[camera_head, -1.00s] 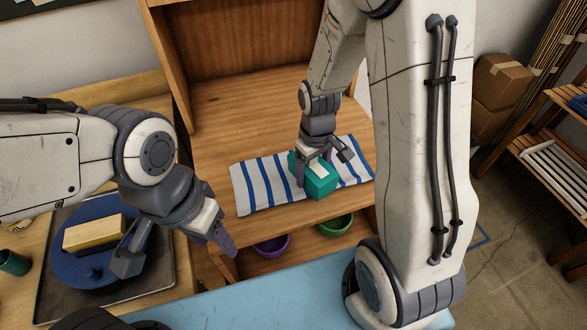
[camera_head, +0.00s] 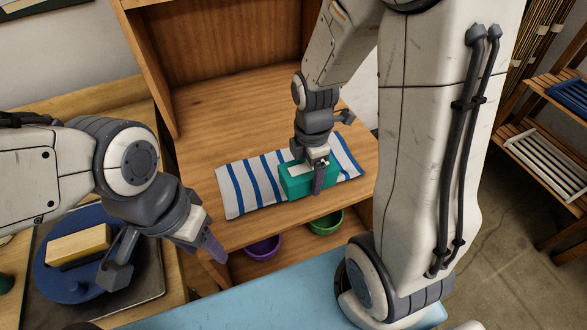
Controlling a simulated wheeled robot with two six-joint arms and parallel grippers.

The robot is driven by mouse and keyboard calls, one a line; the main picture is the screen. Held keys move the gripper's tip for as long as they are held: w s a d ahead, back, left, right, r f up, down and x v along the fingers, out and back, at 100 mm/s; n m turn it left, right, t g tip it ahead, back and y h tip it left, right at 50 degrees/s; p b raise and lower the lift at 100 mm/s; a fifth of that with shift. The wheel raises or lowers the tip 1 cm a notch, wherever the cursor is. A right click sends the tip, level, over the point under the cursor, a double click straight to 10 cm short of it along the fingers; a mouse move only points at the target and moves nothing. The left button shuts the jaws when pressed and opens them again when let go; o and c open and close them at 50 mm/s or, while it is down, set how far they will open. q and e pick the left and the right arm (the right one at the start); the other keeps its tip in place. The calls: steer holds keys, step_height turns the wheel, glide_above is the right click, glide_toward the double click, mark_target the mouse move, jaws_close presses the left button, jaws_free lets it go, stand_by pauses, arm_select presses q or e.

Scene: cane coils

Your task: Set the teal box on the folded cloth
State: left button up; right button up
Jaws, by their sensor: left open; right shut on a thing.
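The teal box (camera_head: 294,186) has a pale patch on top and is at the middle of the folded cloth (camera_head: 238,190), which is white with blue stripes and lies flat on the wooden shelf. My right gripper (camera_head: 318,172) is shut on the teal box from above, with one purple-grey finger in front of its near side. The other finger is hard to make out. The box looks level and over the cloth; I cannot tell whether its underside rests fully on it. My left gripper (camera_head: 163,258) is open and empty, left of the shelf's front edge.
A purple bowl (camera_head: 263,248) and a green bowl (camera_head: 325,221) sit on the level below the cloth. A blue round plate (camera_head: 60,284) with a yellow block (camera_head: 78,245) lies at left. The wooden shelf (camera_head: 220,115) is bare behind the cloth.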

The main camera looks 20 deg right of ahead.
steer(key=w+f, duration=0.1)
steer(key=w, duration=0.1)
steer(key=w+f+p, duration=0.1)
steer(key=w+f, duration=0.1)
steer(key=w, duration=0.1)
steer(key=w+f, duration=0.2)
steer(key=w, duration=0.1)
steer(key=shift+w+a, duration=0.1)
steer(key=shift+a, duration=0.1)
step_height(320, 180, down, 4)
steer(key=shift+r+p, duration=0.1)
steer(key=shift+p, duration=0.5)
